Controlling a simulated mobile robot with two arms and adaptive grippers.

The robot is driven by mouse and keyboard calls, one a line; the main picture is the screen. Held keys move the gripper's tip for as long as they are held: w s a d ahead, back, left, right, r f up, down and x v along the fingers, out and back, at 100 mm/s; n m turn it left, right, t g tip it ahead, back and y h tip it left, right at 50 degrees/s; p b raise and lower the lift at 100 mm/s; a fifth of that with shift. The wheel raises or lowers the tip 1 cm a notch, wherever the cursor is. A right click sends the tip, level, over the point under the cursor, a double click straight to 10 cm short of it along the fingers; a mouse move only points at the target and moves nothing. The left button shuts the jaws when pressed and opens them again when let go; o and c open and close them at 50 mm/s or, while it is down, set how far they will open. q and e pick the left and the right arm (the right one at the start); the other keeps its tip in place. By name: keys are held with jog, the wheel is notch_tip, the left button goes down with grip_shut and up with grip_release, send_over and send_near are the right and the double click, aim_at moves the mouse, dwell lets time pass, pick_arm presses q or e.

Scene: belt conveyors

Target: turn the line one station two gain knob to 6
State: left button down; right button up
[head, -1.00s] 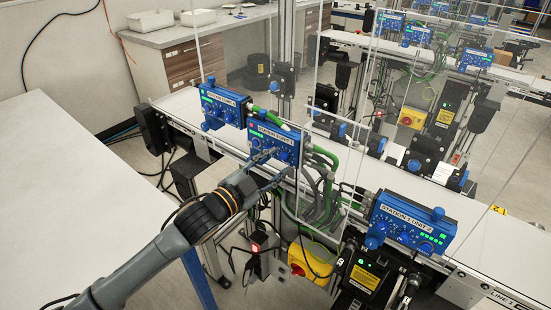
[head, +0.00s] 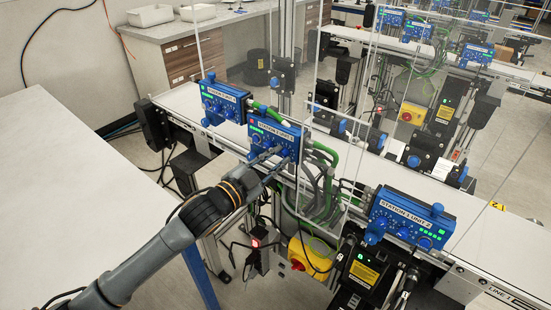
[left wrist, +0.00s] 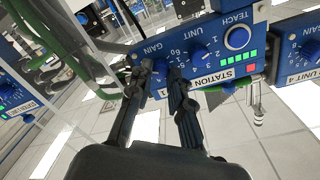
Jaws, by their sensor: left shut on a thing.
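A blue control box (head: 271,137) stands on the near conveyor's edge, between two similar boxes. My left gripper (head: 272,163) is at its front face. In the left wrist view the box (left wrist: 215,72) appears upside down, with a gain knob (left wrist: 162,68), a unit knob (left wrist: 199,53) and a round teach button (left wrist: 237,38). My left gripper (left wrist: 158,75) has its two dark fingers on either side of the gain knob, shut on it. The fingers cover part of the dial and the station label, so I cannot read the pointer. My right gripper is not in view.
Other blue boxes stand at left (head: 218,101) and right (head: 410,219) along the white conveyor (head: 490,245). Clear upright panels and green cables (head: 325,165) are close to the gripper. A yellow switch box (head: 310,258) hangs below. A white table (head: 60,190) is at left.

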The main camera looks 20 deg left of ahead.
pick_arm(q)
jog(key=n+p, duration=0.3)
jog(key=n, duration=0.3)
jog(key=shift+r, duration=0.1)
jog(key=n+p, duration=0.1)
jog(key=n, duration=0.4)
jog(key=shift+n+t+p, duration=0.3)
jog(key=shift+t+p, duration=0.1)
dwell(0.3)
jog(key=c, duration=1.2)
grip_release()
jog(key=shift+s+a+f, duration=0.2)
jog(key=shift+s, duration=0.2)
jog(key=v, duration=1.1)
jog(key=shift+s+r, duration=0.1)
jog(key=shift+r, duration=0.1)
